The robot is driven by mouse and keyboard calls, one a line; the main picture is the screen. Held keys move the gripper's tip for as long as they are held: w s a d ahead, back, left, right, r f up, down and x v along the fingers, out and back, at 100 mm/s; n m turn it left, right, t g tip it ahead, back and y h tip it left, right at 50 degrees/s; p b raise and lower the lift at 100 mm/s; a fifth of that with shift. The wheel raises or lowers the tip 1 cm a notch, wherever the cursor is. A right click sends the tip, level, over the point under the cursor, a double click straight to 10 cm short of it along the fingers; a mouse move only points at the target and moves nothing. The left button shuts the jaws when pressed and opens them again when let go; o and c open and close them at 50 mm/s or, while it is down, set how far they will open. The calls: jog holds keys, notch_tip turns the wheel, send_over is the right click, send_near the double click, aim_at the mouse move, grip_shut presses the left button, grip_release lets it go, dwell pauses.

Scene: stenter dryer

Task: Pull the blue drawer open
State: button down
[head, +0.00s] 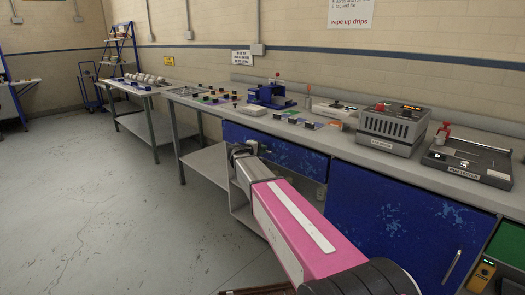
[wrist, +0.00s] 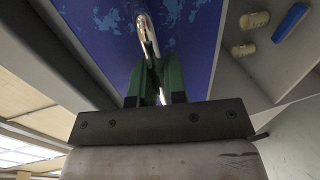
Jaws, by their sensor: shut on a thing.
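The blue drawer (head: 290,156) is under the long grey counter, left of a blue cabinet door. Its worn blue front also fills the upper middle of the wrist view (wrist: 100,28). A shiny metal bar handle (wrist: 148,38) runs from the drawer front down between my fingers. My gripper (head: 243,149) is at the drawer's front, and its green fingers show in the wrist view (wrist: 155,84). They are shut on the handle. In the head view my gripper and arm cover part of the front. I cannot tell whether the drawer stands out from the counter.
The blue cabinet door (head: 405,225) with an upright handle is to the right. Instruments and small parts stand on the counter (head: 345,150). Below the drawer is an open shelf (wrist: 262,68) with pale cylinders and a blue item. The floor (head: 100,200) at left is clear.

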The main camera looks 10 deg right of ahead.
jog(key=f+v, duration=0.3)
jog(key=v, duration=1.1)
jog(key=a+f+v, duration=0.1)
jog(key=f+v, duration=0.1)
jog(key=v, duration=1.2)
jog(key=shift+s+f, duration=0.3)
jog(key=shift+f, duration=0.1)
jog(key=c, duration=1.2)
grip_release()
jog(key=v, duration=1)
jog(key=shift+s+a, duration=0.25)
jog(key=shift+a, duration=0.1)
